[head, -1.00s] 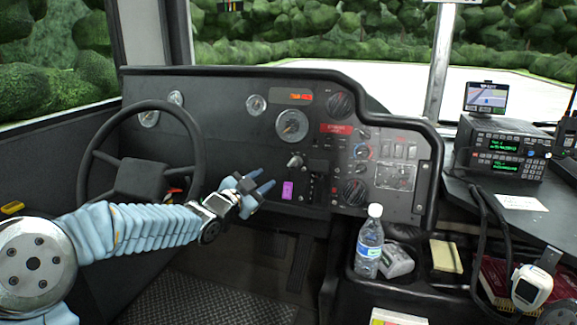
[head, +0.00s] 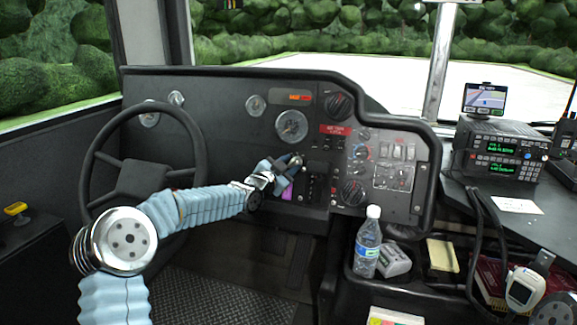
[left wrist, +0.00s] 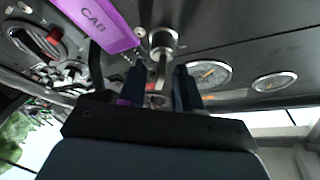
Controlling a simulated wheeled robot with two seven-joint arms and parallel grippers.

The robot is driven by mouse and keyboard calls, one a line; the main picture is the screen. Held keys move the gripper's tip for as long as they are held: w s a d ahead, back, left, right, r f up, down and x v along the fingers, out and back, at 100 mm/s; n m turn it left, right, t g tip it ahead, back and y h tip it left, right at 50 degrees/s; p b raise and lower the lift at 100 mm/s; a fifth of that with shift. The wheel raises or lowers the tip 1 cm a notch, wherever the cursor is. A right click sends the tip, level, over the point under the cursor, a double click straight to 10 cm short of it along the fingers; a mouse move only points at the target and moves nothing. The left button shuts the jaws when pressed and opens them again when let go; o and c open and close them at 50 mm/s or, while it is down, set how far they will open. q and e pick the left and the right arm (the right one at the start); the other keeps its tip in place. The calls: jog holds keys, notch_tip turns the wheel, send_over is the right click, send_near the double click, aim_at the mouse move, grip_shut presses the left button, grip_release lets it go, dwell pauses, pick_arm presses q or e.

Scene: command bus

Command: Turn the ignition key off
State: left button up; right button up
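The ignition key (head: 295,160) sits in the dashboard panel below the round gauges. In the left wrist view its round metal switch and key (left wrist: 162,48) stand just beyond my fingertips. A purple tag marked CAB (left wrist: 103,22) hangs beside it; in the head view the tag (head: 288,190) is partly hidden by my gripper. My left gripper (head: 287,170) is at the key. In the left wrist view the two dark fingers (left wrist: 160,80) are apart, with the key's narrow part between them and gaps on both sides. My right gripper is not in view.
The steering wheel (head: 145,165) stands left of the panel, behind my left arm. Knobs and switches (head: 355,190) crowd the panel to the right. A water bottle (head: 367,243) stands in the console tray. A radio (head: 500,150) sits on the right shelf.

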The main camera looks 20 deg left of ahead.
pick_arm(q)
grip_shut()
jog(key=shift+r, duration=0.15)
dwell(1.1)
